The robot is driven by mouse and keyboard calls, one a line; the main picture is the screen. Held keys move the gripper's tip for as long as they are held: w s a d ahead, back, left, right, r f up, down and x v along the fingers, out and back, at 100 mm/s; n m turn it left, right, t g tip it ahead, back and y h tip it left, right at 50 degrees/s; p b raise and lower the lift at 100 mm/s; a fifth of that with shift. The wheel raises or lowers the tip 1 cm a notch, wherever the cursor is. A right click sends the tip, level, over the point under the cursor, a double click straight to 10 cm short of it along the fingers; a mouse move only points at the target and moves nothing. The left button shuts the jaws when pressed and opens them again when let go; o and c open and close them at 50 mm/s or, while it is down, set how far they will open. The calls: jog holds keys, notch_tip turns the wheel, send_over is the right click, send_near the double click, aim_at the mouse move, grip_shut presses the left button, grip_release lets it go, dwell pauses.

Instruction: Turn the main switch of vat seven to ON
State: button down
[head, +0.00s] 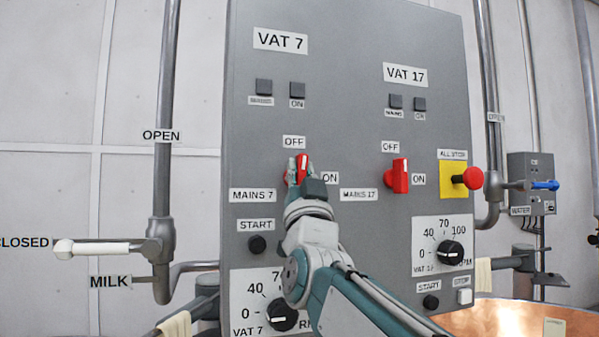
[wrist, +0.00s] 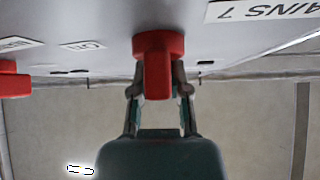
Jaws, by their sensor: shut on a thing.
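The vat seven main switch (head: 303,168) is a red rotary knob on the grey panel, between the OFF label (head: 294,142) above it and the ON label (head: 330,178) to its right. In the head view its handle looks close to upright, towards OFF. My gripper (head: 298,170) is shut on this knob and partly hides it. In the wrist view the red knob (wrist: 157,65) sits between the two fingers of my gripper (wrist: 160,88), with one finger on each side. The MAINS 7 label (wrist: 262,10) appears upside down there.
The similar red vat 17 switch (head: 397,176) is to the right, with a red stop button (head: 468,178) on a yellow plate beyond it. A black START button (head: 257,244) and speed dial (head: 282,316) are below. A white-handled milk valve (head: 95,248) is at left.

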jog(key=m+g+h, duration=0.1)
jog(key=m+h, duration=0.7)
jog(key=m, duration=0.1)
jog(key=shift+w+f, duration=0.1)
jog(key=shift+f, duration=0.05)
jog(key=m+g+h, duration=0.2)
jog(key=m, duration=0.1)
jog(key=m+g+h, duration=0.2)
jog(key=m, duration=0.1)
jog(key=shift+d+f+m, duration=0.1)
jog(key=shift+d+m, duration=0.05)
jog(key=shift+m, duration=0.25)
jog(key=m+g, duration=0.1)
jog(key=m, duration=0.1)
jog(key=m+g+h, duration=0.1)
jog(key=g, duration=0.1)
jog(key=shift+w+d+f+m, duration=0.1)
jog(key=shift+f+m, duration=0.1)
jog(key=shift+m, duration=0.2)
jog(key=shift+f+m+g, duration=0.25)
jog(key=shift+m+g, duration=1.15)
jog(key=shift+m, duration=0.1)
jog(key=shift+y, duration=0.3)
jog(key=c, duration=0.6)
grip_release()
jog(key=shift+r, duration=0.1)
